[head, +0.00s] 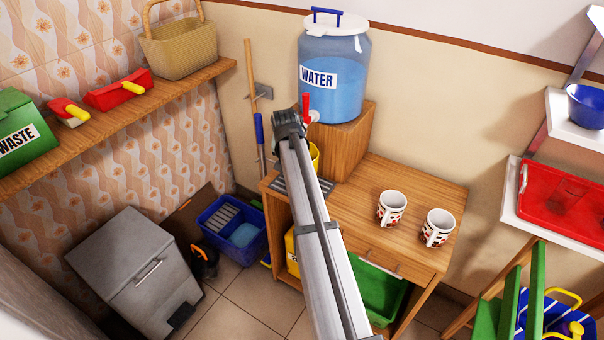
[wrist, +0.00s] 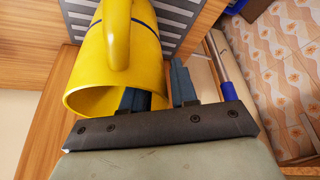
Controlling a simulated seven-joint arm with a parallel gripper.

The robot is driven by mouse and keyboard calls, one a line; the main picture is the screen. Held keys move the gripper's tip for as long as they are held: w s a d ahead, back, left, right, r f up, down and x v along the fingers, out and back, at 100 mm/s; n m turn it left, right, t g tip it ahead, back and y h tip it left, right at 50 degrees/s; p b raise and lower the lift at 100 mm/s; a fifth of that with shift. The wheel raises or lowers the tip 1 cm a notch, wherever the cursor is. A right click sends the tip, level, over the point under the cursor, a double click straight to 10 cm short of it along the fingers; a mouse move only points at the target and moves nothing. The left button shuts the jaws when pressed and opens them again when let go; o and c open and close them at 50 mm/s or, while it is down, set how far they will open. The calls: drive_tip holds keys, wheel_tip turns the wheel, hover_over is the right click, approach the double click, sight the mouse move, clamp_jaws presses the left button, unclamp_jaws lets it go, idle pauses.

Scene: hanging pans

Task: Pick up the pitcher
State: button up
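The yellow pitcher (wrist: 92,62) fills the upper left of the wrist view, with its handle (wrist: 117,38) toward the camera and its rim near my gripper. In the head view only a sliver of the pitcher (head: 315,156) shows beside my arm, below the water dispenser. My gripper (wrist: 160,88) is at the pitcher's rim with its two dark fingers apart. The left finger overlaps the mouth and looks to be inside it; the right finger is outside the wall. I cannot tell whether either finger touches the pitcher.
The pitcher is over a grey slatted grate (wrist: 182,22) on the wooden cabinet (head: 366,222). The water dispenser (head: 333,75) stands on a wooden block (head: 345,138) close by. Two patterned mugs (head: 391,208) (head: 437,227) stand to the right. A blue-handled stick (wrist: 226,89) leans by the wall.

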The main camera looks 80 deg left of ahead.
clamp_jaws()
drive_tip(key=shift+r, duration=0.1)
idle(0.5)
